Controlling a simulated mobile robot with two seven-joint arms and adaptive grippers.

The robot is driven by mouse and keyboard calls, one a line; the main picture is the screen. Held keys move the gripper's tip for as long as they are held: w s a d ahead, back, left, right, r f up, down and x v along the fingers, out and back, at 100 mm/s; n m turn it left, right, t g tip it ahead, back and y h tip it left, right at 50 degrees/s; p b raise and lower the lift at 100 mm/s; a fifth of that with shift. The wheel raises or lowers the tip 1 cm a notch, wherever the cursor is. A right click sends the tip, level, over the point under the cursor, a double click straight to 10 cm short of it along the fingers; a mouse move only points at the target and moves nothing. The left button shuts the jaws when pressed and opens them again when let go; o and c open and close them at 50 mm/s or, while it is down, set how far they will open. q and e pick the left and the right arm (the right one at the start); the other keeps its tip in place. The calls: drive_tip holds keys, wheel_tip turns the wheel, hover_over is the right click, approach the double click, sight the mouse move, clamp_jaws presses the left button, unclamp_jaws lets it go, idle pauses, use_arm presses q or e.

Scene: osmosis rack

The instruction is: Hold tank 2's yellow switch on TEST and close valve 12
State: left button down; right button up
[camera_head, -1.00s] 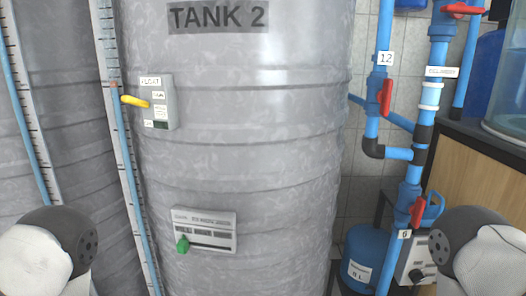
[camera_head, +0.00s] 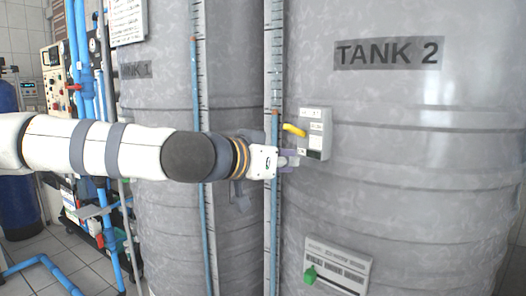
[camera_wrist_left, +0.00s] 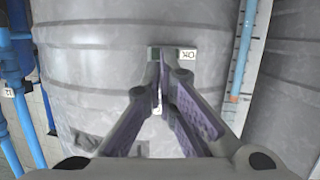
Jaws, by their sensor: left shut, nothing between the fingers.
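The yellow switch (camera_head: 294,130) sticks out to the left from a grey plate (camera_head: 313,120) on tank 2 (camera_head: 400,150). My left gripper (camera_head: 292,160) is shut and empty, with its fingertips at the plate's lower left, just below the lever. Whether they touch the plate I cannot tell. In the left wrist view the shut fingers (camera_wrist_left: 162,62) cover most of the plate (camera_wrist_left: 188,54), which appears upside down, and hide the lever. A tag reading 12 (camera_wrist_left: 8,93) shows on blue piping at that view's left edge; valve 12's handle is not visible. My right gripper is out of view.
Blue level tubes with scales (camera_head: 275,200) run upright just left of the plate. Tank 1 (camera_head: 150,210) stands behind my left arm. Pipes and a control panel are at the far left.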

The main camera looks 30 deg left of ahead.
use_arm(q)
drive_tip(key=s+a+r+t, duration=0.2)
drive_tip(key=a+r+t, duration=0.15)
drive_tip(key=r, duration=0.75)
hover_over(292, 129)
drive_tip(key=s, duration=0.3)
drive_tip(key=w+f, duration=0.1)
drive_tip(key=w+f+g+b, duration=0.1)
drive_tip(key=w, duration=0.1)
drive_tip(key=shift+a+f, duration=0.1)
drive_tip(key=shift+f, duration=0.15)
drive_tip(key=shift+w+r, duration=0.15)
drive_tip(key=shift+r, duration=0.4)
drive_tip(key=shift+f+b, duration=0.7)
drive_tip(key=shift+f, duration=1.65)
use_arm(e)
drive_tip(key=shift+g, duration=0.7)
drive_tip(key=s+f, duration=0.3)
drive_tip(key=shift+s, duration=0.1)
